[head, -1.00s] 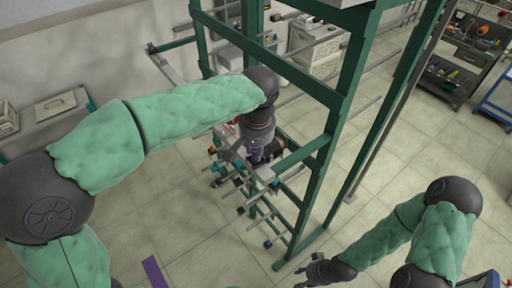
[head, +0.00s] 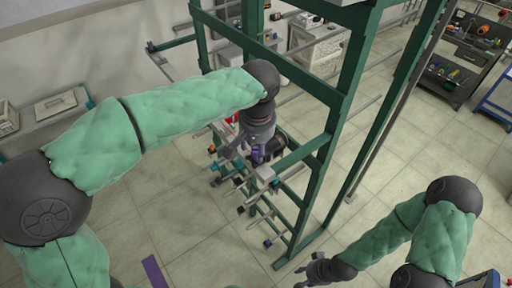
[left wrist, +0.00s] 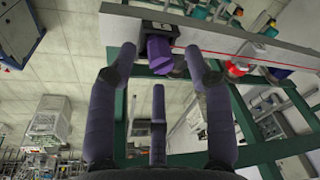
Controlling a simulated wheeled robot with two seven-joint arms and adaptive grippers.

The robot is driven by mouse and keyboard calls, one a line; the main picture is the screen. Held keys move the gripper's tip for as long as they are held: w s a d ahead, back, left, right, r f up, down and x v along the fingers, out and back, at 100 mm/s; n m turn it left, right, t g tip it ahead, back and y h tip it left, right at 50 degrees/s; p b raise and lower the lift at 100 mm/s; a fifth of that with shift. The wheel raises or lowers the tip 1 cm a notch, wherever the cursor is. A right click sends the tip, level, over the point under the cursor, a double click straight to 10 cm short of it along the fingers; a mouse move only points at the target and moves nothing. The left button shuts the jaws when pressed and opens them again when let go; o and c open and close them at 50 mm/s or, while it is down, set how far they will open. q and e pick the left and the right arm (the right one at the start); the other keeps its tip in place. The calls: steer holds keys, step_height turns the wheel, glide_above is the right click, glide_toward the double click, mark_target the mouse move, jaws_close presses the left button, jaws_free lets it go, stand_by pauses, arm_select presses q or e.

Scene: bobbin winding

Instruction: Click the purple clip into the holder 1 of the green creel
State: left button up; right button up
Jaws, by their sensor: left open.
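The purple clip (left wrist: 160,54) shows in the left wrist view at a dark holder (left wrist: 153,28) on a pale rail. It appears to sit in the holder; whether it is fully clicked in I cannot tell. My left gripper (left wrist: 160,72) is open, its fingers spread around and short of the clip, with no visible grip on it. In the head view my left gripper (head: 253,148) hangs over the pale rail of the green creel (head: 318,160), and largely hides the clip and holder. My right gripper (head: 312,270) is low at the right, away from the creel.
A red thread (left wrist: 235,57) runs along the rail, near red and teal parts. Creel posts and several protruding rods crowd the space around my left gripper. A purple strip (head: 155,272) lies at the lower left.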

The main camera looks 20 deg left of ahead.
arm_select(q)
step_height(320, 180, up, 10)
steer(key=s, duration=0.2)
steer(key=shift+d+r, duration=0.25)
steer(key=shift+d, duration=0.1)
